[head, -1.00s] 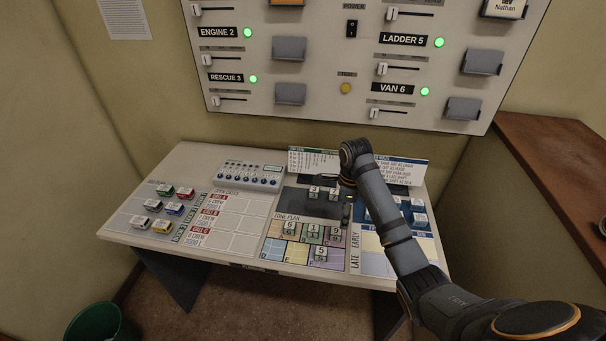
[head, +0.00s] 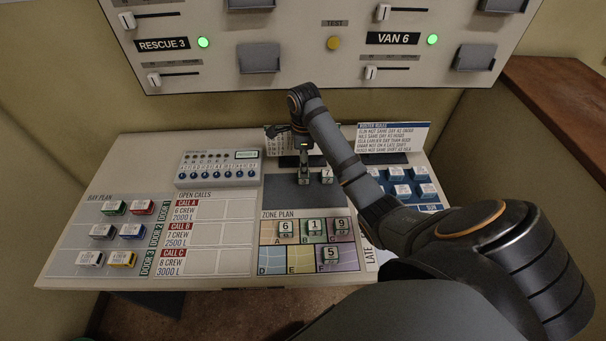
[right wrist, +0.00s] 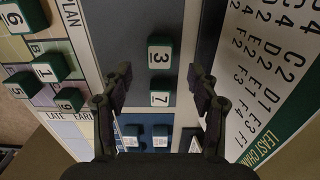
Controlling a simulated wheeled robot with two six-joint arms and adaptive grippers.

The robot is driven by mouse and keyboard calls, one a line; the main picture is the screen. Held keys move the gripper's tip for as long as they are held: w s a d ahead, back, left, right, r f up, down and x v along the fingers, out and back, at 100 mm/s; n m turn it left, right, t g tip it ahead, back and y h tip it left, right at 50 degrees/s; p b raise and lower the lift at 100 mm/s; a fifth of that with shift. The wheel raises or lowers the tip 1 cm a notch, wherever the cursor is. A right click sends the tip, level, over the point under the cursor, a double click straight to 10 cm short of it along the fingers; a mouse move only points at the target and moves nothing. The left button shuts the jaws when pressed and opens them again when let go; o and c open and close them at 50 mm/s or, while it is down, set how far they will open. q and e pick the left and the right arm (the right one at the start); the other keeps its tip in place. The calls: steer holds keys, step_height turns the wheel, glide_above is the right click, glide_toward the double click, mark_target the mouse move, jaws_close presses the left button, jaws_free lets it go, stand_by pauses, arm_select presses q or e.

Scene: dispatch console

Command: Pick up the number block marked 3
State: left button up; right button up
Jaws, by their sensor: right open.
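The number block marked 3 (right wrist: 160,57) is a dark green block with a white top, on the grey pad of the desk. The block marked 7 (right wrist: 160,99) sits close beside it. In the head view the block marked 7 (head: 327,176) shows at the right, and the block marked 3 is largely hidden by my gripper. My right gripper (right wrist: 160,84) is open and empty above the pad, its fingers on either side of the two blocks in the picture. In the head view my right gripper (head: 304,172) points down at the left block. My left gripper is not in view.
The zone plan (head: 272,260) in front holds several number blocks, including 6 (head: 285,229), 1 (head: 314,227) and 5 (head: 331,255). Blue blocks (head: 402,191) stand at the right.

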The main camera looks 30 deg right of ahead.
steer(key=shift+f, duration=0.75)
steer(key=shift+s+f+b, duration=0.1)
steer(key=shift+f+b, duration=0.4)
steer(key=shift+b, duration=0.25)
step_height(320, 180, down, 4)
steer(key=shift+r, duration=0.2)
steer(key=shift+c, duration=0.7)
steer(key=c, duration=0.5)
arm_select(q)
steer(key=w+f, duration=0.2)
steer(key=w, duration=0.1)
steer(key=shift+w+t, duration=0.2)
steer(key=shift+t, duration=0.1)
arm_select(e)
steer(key=c, duration=0.4)
